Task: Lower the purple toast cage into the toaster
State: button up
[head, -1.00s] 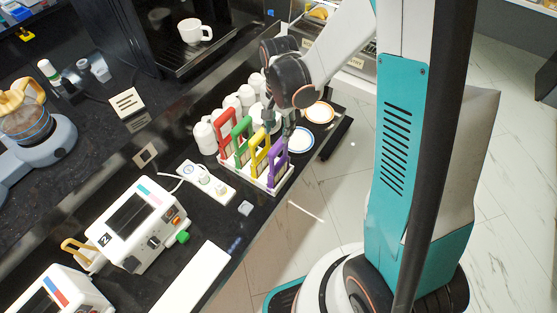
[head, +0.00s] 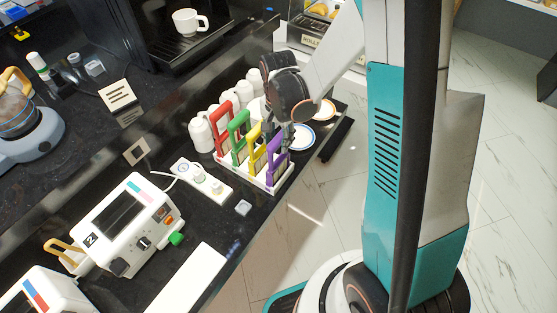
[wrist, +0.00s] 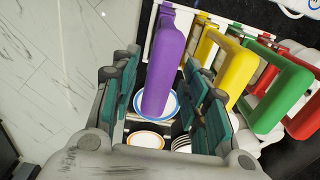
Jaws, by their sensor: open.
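The purple toast cage (head: 275,158) stands at the right end of a white rack (head: 283,182) on the black counter. In the wrist view its purple handle (wrist: 164,68) rises between the two teal finger pads of my gripper (wrist: 165,95). The gripper is open, with a visible gap beside the handle. In the head view my gripper (head: 281,128) is just above and behind the purple cage, and its fingertips are partly hidden. A white toaster (head: 125,222) marked 2 stands to the left, with a green knob. A second white toaster (head: 35,296) is partly cut off at bottom left.
Yellow (head: 253,148), green (head: 238,136) and red (head: 222,130) cages share the rack, close beside the purple one. White mugs (head: 201,134) stand behind it. Plates (head: 301,137) lie to the right. A power strip (head: 204,180) lies left of the rack.

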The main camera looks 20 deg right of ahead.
grip_shut()
jog(key=shift+r+p, duration=2.1)
jog(key=shift+r, duration=1.45)
jog(key=shift+f, duration=0.1)
